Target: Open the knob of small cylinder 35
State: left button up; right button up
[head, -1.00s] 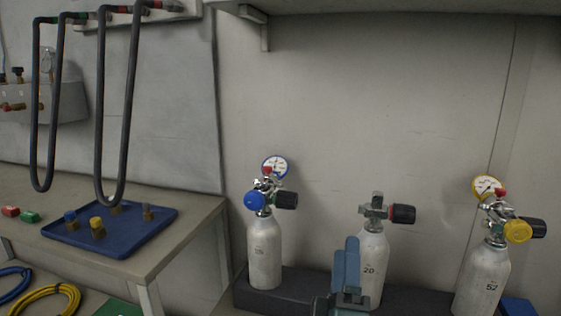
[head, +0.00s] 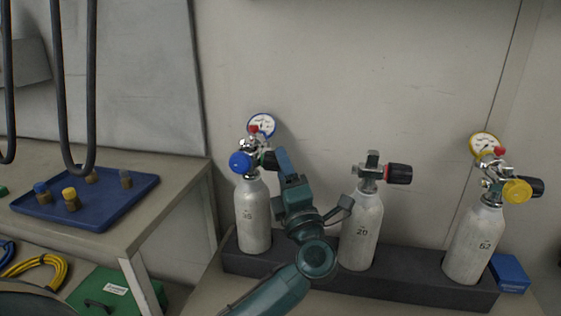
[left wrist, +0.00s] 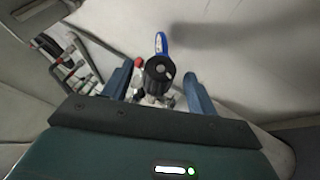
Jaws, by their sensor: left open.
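Small cylinder 35 (head: 253,220) is the leftmost white cylinder in the head view. It stands upright and carries a blue cap (head: 240,162), a valve and a gauge (head: 262,125). Its black knob (head: 268,161) points right and is partly hidden by my left gripper (head: 284,163). In the left wrist view the black knob (left wrist: 159,69) faces the camera, between the two blue fingers. The left gripper is open, with visible room beside the knob; I cannot tell whether it touches it. My right gripper is in neither view.
Cylinder 20 (head: 360,235) and cylinder 52 (head: 473,245) stand to the right in the dark rack (head: 410,287). A blue box (head: 510,273) lies at the far right. A table with a blue tray (head: 110,212) is at left, below hanging hoses (head: 75,90). The wall is close behind.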

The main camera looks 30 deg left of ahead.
pick_arm(q)
jog(key=shift+x, duration=1.35)
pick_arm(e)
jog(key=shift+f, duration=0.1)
pick_arm(q)
jog(key=shift+c, duration=0.4)
